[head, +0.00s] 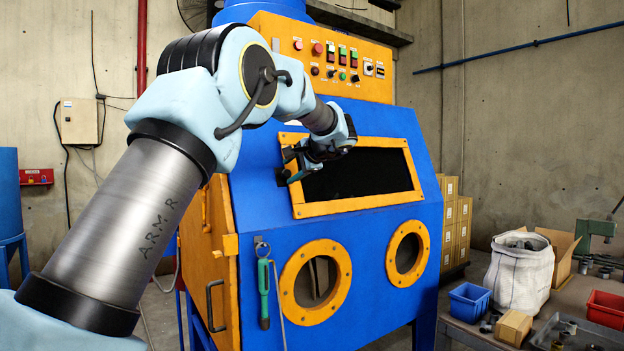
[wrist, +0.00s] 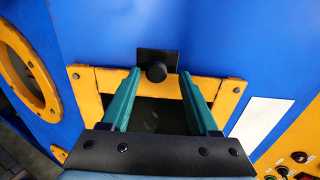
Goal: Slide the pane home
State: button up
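The blaster's window is a dark opening (head: 360,176) inside a yellow bolted frame (head: 350,208). I cannot tell how much of it the pane covers. In the wrist view, a black knob (wrist: 156,71) on a small dark plate (wrist: 172,57) sits at the frame's left end, as seen from the head. My gripper (wrist: 158,76) is open, its two green fingers spread with the knob in line between their tips. I cannot tell whether the tips reach past it, and no contact shows. In the head view my gripper (head: 293,167) is at the window's left end, hiding the knob.
Two yellow-ringed portholes (head: 342,286) lie below the window, and a control panel (head: 330,60) with buttons is above. A green-handled tool (head: 264,294) hangs at the front left. A bench with a white sack (head: 520,275) and bins stands at right.

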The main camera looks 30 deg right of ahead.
jog(key=shift+o, duration=0.4)
jog(key=shift+f, duration=0.2)
jog(key=b+v, duration=0.4)
jog(key=v, duration=0.7)
jog(key=w+a+f+n+g, duration=0.1)
jog(key=a+f+n+g, duration=0.5)
jog(key=a+f, duration=1.7)
jog(key=s+a+f+n+g+h, duration=0.1)
jog(key=s+a+f+n+g, duration=0.4)
jog(key=s+a+f+n, duration=0.4)
jog(key=s+a+f, duration=0.7)
jog(key=s+a, duration=0.3)
jog(key=shift+a+g+h, duration=0.15)
jog(key=shift+g+h, duration=0.25)
